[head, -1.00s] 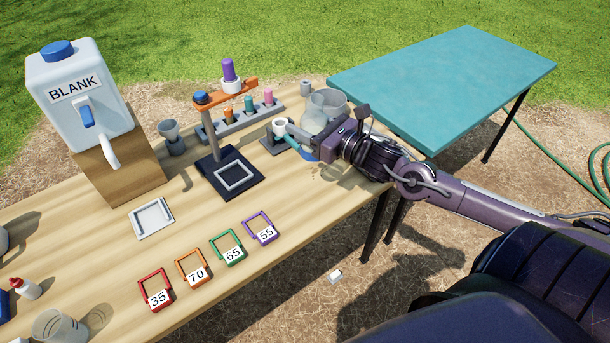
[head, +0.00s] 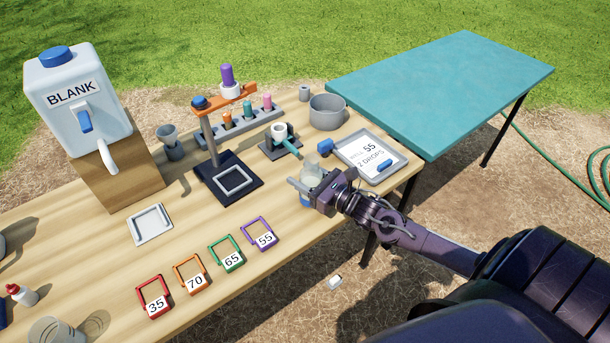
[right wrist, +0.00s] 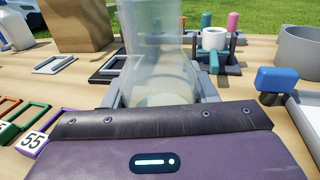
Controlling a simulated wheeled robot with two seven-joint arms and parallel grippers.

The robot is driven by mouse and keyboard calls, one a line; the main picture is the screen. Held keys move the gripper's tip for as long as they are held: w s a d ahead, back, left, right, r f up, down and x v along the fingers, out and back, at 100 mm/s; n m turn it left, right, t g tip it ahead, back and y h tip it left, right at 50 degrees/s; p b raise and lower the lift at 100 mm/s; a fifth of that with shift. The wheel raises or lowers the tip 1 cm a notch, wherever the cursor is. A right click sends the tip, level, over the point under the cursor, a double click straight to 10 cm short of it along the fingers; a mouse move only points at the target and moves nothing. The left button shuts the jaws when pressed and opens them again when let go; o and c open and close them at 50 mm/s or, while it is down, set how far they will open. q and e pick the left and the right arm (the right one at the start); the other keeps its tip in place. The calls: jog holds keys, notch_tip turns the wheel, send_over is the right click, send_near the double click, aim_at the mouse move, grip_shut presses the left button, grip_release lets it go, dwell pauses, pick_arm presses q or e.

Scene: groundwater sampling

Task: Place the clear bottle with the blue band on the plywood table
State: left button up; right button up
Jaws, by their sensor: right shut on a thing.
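The clear bottle with the blue band (head: 311,172) is upright in my right gripper (head: 308,187), near the front edge of the plywood table (head: 200,270). The gripper's fingers are closed around it. A bit of the blue band shows below the fingers in the head view. In the right wrist view the clear bottle (right wrist: 155,50) stands between the two fingers, its lower part hidden by the gripper body. I cannot tell whether its base touches the wood. My left gripper is not in view.
A grey tray (head: 402,157) with a marked card lies right of the bottle. A grey bowl (head: 327,113) and a white cup (head: 279,131) stand behind. The purple 55 frame (head: 259,234) is to the left. Bare wood lies between. A teal table (head: 440,90) adjoins at right.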

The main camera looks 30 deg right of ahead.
jog(key=shift+f, duration=0.1)
jog(key=o, duration=1.1)
jog(key=v, duration=1.2)
jog(key=shift+d+r, duration=0.1)
jog(key=shift+r, duration=0.15)
